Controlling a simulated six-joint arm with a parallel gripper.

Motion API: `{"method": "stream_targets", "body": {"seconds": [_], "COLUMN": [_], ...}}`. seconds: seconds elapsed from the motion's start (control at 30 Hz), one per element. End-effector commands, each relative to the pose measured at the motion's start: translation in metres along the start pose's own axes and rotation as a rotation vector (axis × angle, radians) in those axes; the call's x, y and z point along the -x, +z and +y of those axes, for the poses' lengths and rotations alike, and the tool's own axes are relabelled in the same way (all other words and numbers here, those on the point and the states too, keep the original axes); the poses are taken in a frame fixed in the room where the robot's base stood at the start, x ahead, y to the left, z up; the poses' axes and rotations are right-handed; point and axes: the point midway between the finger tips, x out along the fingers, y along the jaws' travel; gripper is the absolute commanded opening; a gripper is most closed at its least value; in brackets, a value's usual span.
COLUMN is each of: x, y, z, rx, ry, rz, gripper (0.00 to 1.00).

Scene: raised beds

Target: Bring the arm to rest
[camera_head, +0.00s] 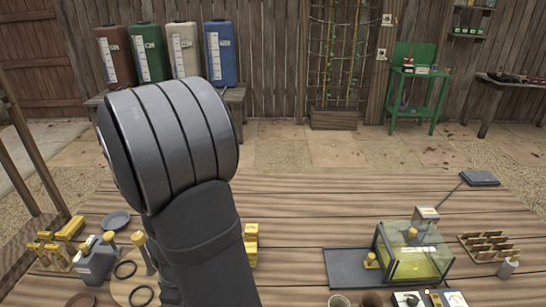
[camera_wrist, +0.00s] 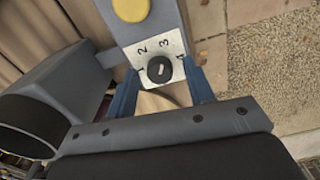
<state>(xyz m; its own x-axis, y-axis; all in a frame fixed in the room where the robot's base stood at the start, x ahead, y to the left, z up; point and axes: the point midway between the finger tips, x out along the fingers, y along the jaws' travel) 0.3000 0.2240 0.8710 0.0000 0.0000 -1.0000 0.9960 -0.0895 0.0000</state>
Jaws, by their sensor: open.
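My gripper (camera_wrist: 160,68) shows in the wrist view with its two blue fingers apart. A dark round knob (camera_wrist: 160,69) on a pale plate marked 2 and 3 appears between the fingertips. I cannot tell whether the fingers touch it or how deep the gap is. The plate sits on a grey-blue body with a yellow round part (camera_wrist: 131,9). In the head view my dark arm rises large over the left half of the table, and my gripper is not seen there. The arm hides part of the tabletop.
The wooden table (camera_head: 310,225) is clear in its middle. A glass-walled tank (camera_head: 413,255) stands at the right beside a grey tray (camera_head: 350,268). Coloured containers (camera_head: 221,54) stand behind.

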Motion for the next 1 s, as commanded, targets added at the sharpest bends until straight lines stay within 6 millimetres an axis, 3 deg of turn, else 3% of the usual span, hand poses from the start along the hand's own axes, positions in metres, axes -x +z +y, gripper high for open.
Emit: {"method": "stream_targets", "body": {"seconds": [0.6,1.0], "x": [0.0000,0.0000], "y": [0.0001,0.0001], "z": [-0.0004,-0.0005], "rx": [0.463,0.527], "ry": [0.000,0.000], "rz": [0.000,0.000], "gripper": [0.48,0.48]}}
